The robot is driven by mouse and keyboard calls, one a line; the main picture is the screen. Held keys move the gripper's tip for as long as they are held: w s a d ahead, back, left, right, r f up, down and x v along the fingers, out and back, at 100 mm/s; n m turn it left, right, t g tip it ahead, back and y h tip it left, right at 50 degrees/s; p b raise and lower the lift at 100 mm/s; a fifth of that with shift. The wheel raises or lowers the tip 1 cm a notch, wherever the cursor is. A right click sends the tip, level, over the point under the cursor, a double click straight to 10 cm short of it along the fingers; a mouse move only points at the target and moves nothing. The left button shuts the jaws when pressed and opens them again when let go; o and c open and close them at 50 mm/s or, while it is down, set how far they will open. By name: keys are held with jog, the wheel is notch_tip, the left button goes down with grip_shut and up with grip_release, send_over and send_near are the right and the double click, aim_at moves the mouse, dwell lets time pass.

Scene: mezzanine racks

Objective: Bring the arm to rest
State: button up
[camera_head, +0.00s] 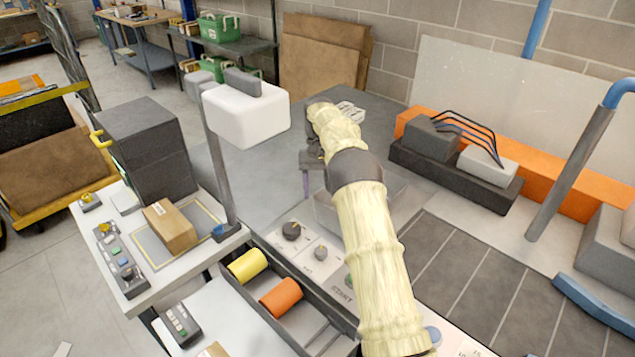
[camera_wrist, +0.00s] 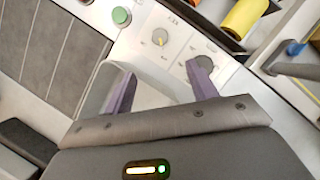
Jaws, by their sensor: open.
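My arm (camera_head: 371,240), in a cream sleeve with a dark grey joint band, reaches up from the lower right over the workbench and bends down at its far end. My gripper (camera_head: 306,187) hangs there, partly hidden by the arm. In the wrist view my gripper (camera_wrist: 163,84) has two purple fingers spread apart with nothing held between them. A pale, see-through tray (camera_wrist: 160,90) lies beyond the fingers. It also shows in the head view (camera_head: 399,200), partly behind the arm. I cannot tell how far above it the fingertips are.
A control panel with knobs (camera_head: 291,231) and a green button (camera_wrist: 121,16) is close by. A white-headed post (camera_head: 218,165) stands left. Yellow (camera_head: 247,265) and orange (camera_head: 281,297) rolls lie in a trough. An orange block (camera_head: 560,188) and blue-topped pole (camera_head: 572,170) stand right.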

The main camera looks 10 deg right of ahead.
jog(key=s+a+r+n+t, duration=0.1)
jog(key=s+t, duration=0.6)
jog(key=s, duration=2.3)
jog(key=shift+s+a+n+h, duration=0.15)
jog(key=shift+s+n+h, duration=0.15)
jog(key=shift+n+h, duration=0.15)
